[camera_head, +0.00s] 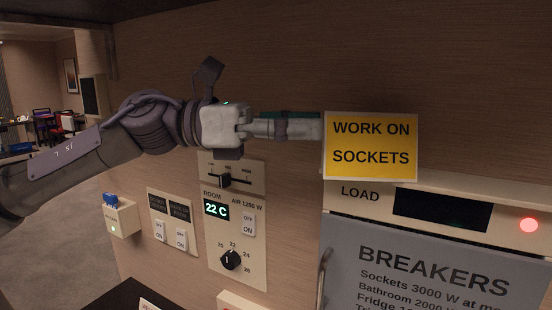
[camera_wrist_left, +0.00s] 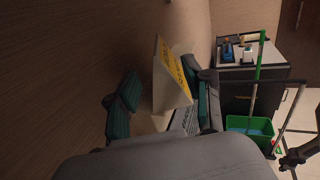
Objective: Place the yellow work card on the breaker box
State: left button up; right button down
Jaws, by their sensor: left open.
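The yellow work card (camera_head: 371,147), reading "WORK ON SOCKETS", stands upright at the top of the breaker box (camera_head: 437,178), by its left end. Its lower edge meets the box's top edge in the head view; exact contact is hard to tell. My left gripper (camera_head: 318,127) reaches in from the left, level with the card, its tips at the card's left edge. In the left wrist view the card (camera_wrist_left: 170,78) stands between the spread fingers of the left gripper (camera_wrist_left: 164,102), nearer the right finger, with a gap on the left.
Below my left arm, the wall carries a thermostat panel (camera_head: 256,246) with a slider and dial, a switch panel (camera_head: 158,222) and a small box with a blue top (camera_head: 121,217). The breaker box door has a handle (camera_head: 322,278). A green bucket (camera_wrist_left: 246,126) stands farther off.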

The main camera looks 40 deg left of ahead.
pick_arm(q)
jog(key=shift+b+v, duration=0.6)
jog(key=shift+v, duration=1.2)
